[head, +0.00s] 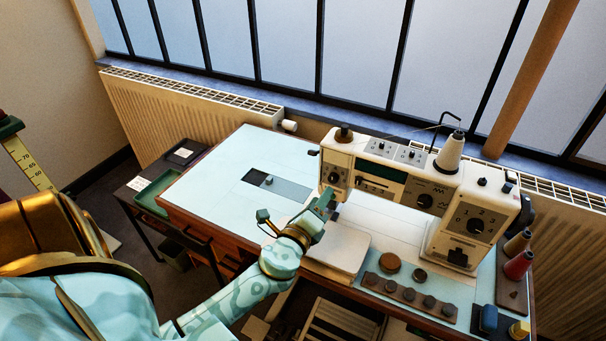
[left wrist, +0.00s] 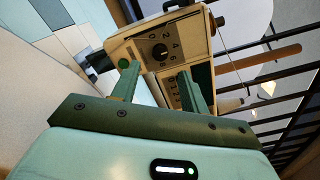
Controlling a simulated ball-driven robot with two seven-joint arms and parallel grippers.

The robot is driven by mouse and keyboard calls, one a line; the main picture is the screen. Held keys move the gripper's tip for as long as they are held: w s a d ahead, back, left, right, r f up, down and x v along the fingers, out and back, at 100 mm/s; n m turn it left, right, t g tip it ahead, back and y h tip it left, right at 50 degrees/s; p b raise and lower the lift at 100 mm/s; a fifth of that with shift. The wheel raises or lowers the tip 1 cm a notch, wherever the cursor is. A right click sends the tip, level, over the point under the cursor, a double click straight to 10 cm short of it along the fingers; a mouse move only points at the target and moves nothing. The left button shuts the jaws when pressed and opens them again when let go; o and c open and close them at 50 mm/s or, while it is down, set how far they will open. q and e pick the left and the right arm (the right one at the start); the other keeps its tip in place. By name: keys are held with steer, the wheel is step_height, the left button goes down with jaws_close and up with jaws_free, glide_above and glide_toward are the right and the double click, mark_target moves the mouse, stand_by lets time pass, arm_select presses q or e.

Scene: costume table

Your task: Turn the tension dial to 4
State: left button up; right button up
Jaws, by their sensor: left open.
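The cream sewing machine (head: 390,176) stands on the pale table. A small black dial (head: 334,180) sits on the left end of its head. In the left wrist view this dial (left wrist: 160,52) is round and dark, with several printed numbers around it, 4 among them; its exact setting is too small to read. My left gripper (head: 326,203) is just in front of and below the dial in the head view. In the left wrist view its two green fingers (left wrist: 158,73) are spread, with the dial showing beyond the gap between them, apart from it. My right gripper is out of view.
Another dial marked 0 to 3 (head: 475,225) and a symbol dial (head: 425,200) are on the machine's right part. A wooden bobbin strip (head: 408,295), thread spools (head: 518,264) and a blue item (head: 488,318) lie front right.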

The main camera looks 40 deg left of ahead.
arm_select(q)
steer(key=b+v, duration=0.1)
steer(key=v, duration=0.9)
steer(key=shift+b, duration=0.4)
steer(key=shift+d, duration=0.2)
steer(key=s+f+n+g, duration=0.1)
steer(key=f, duration=0.3)
steer(key=s+f+n+g, duration=0.1)
steer(key=f+n, duration=0.1)
steer(key=f, duration=0.3)
steer(key=s+f+n+g+h, duration=0.1)
steer(key=f+g, duration=0.1)
steer(key=f, duration=0.2)
steer(key=shift+d+f, duration=0.2)
steer(key=shift+f, duration=0.05)
steer(key=s+d+f+n+g+h, duration=0.1)
steer(key=s+f+n+g, duration=0.3)
steer(key=s+f, duration=0.65)
steer(key=s+d+f+n+g+h, duration=0.1)
steer(key=s+f+n+g, duration=0.35)
steer(key=s+f, duration=0.65)
steer(key=s+d+f+n+g+h, duration=0.1)
steer(key=s+f+n+g, duration=0.4)
steer(key=s+f, duration=0.5)
steer(key=s+d, duration=0.1)
steer(key=s, duration=0.3)
steer(key=shift+s+f+n, duration=0.2)
steer(key=shift+f+n, duration=0.15)
steer(key=shift+f, duration=0.05)
